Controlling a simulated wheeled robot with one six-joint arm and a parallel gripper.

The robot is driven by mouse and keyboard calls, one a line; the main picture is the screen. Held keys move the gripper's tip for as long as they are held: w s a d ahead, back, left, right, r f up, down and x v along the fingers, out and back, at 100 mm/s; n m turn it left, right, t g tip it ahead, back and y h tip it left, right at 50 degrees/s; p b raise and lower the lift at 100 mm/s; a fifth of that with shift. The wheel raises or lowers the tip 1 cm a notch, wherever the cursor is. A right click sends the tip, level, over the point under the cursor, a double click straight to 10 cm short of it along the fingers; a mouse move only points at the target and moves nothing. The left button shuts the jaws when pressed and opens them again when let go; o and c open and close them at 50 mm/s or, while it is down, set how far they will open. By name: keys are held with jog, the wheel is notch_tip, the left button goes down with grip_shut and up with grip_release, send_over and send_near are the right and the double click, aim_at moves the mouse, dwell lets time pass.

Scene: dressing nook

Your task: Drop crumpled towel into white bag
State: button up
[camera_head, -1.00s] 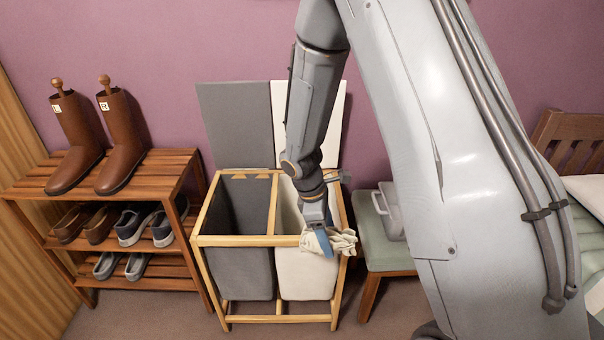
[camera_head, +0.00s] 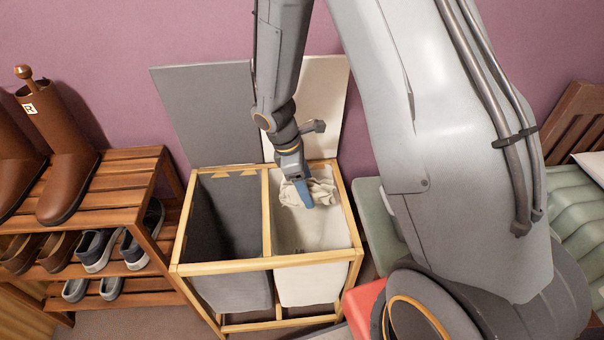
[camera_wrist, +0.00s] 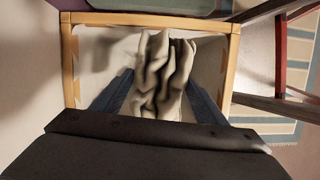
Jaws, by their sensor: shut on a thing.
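My gripper (camera_head: 303,192) is shut on the crumpled cream towel (camera_head: 322,192). It holds the towel over the opening of the white bag (camera_head: 310,235), in the right half of a wooden-framed hamper. In the wrist view the towel (camera_wrist: 162,75) hangs between the two blue fingers, inside the outline of the wooden frame (camera_wrist: 70,65). A grey bag (camera_head: 225,215) fills the left half of the hamper. I cannot tell whether the towel touches the bag's inside wall.
A grey lid (camera_head: 205,110) and a white lid (camera_head: 322,100) stand raised behind the hamper. A wooden shoe rack (camera_head: 110,190) with brown boots (camera_head: 65,150) and shoes is on the left. A green-seated stool (camera_head: 375,205) stands close on the right.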

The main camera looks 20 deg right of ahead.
jog(key=shift+a+f+b, duration=0.1)
jog(key=shift+f+b, duration=2.65)
jog(key=shift+f, duration=0.25)
jog(key=o, duration=1.3)
jog(key=shift+c, duration=0.2)
jog(key=shift+r, duration=0.15)
jog(key=shift+v, duration=3.85)
